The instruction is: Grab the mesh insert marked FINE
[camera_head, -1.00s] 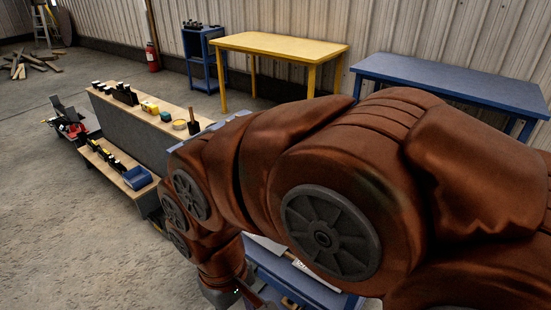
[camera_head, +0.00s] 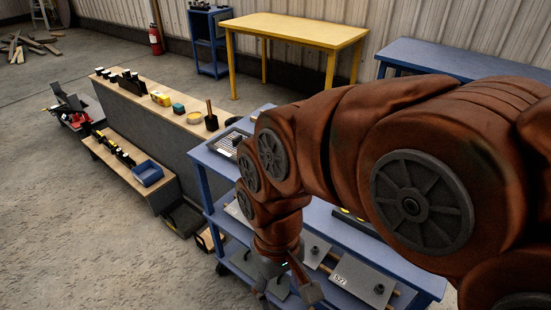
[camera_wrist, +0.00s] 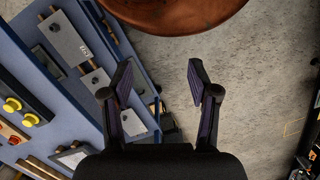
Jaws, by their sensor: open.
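No label reading FINE is legible in either view, so I cannot tell which piece is the FINE mesh insert. A slatted or meshed grey panel (camera_head: 228,142) lies at the far end of the blue cart's top (camera_head: 204,158). Grey plates with knobs lie lower on the cart; one plate (camera_head: 362,279) bears small, unreadable marks. In the wrist view, grey plates (camera_wrist: 75,46) lie on the blue surface at the left. My gripper (camera_wrist: 159,80) is open and empty, its fingers beside the cart edge with concrete floor beyond. My arm hides much of the cart.
A long wooden bench (camera_head: 140,96) with small items stands left of the cart. A lower shelf holds a blue bin (camera_head: 148,174). A yellow table (camera_head: 295,28) and a blue table (camera_head: 440,60) stand behind. Yellow knobs (camera_wrist: 12,104) show at the wrist view's left. Floor at left is open.

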